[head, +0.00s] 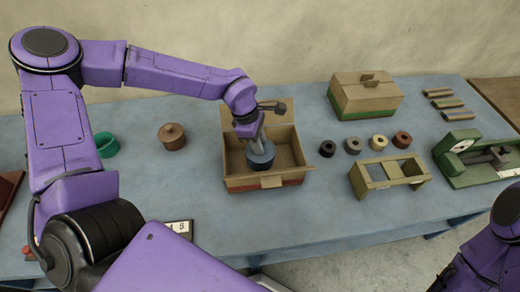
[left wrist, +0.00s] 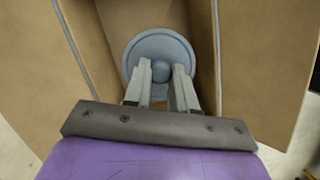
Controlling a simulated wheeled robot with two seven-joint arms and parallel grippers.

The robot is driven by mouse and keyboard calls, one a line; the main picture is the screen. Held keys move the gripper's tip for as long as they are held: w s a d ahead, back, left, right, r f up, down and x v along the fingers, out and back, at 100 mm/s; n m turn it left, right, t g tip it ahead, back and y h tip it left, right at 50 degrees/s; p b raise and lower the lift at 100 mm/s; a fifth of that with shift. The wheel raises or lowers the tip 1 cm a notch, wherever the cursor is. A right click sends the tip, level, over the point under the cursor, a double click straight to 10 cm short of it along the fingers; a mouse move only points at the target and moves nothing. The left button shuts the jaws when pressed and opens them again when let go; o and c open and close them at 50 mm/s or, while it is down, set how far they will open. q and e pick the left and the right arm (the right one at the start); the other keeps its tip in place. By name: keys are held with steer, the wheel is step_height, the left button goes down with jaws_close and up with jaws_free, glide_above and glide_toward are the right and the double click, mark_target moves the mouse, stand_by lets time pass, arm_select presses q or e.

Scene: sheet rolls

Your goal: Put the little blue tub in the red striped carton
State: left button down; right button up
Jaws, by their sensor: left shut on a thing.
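The little blue tub (head: 260,155) is inside the open red striped carton (head: 264,186), whose red band shows low on its front. In the left wrist view the tub's round blue lid (left wrist: 160,50) has a knob between my fingers. My left gripper (head: 257,138) reaches down into the carton from above and is shut on the tub's knob; it also shows in the left wrist view (left wrist: 160,75). I cannot tell whether the tub touches the carton's floor. Of my right arm only purple links show at the lower right; its gripper is out of view.
A closed carton with a green stripe (head: 363,112) stands behind to the right. A brown lidded tub (head: 172,135) and a green tub (head: 105,145) are on the left. Several small rolls (head: 378,142), an olive frame (head: 390,175) and a green device (head: 480,158) are on the right.

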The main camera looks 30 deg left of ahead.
arm_select(q)
steer(key=f, duration=0.1)
steer(key=w+f, duration=0.1)
steer(key=f, duration=0.1)
steer(key=w+f, duration=0.1)
steer(key=shift+f, duration=0.3)
steer(key=shift+s+r, duration=0.15)
steer(key=shift+s, duration=0.4)
steer(key=c, duration=0.9)
jaws_free()
steer(key=shift+w+f, duration=0.2)
steer(key=shift+w, duration=0.1)
steer(key=shift+s+r, duration=0.1)
steer(key=shift+r, duration=0.35)
steer(key=v, duration=1.1)
steer(key=shift+a+r, duration=0.15)
steer(key=shift+r, duration=0.15)
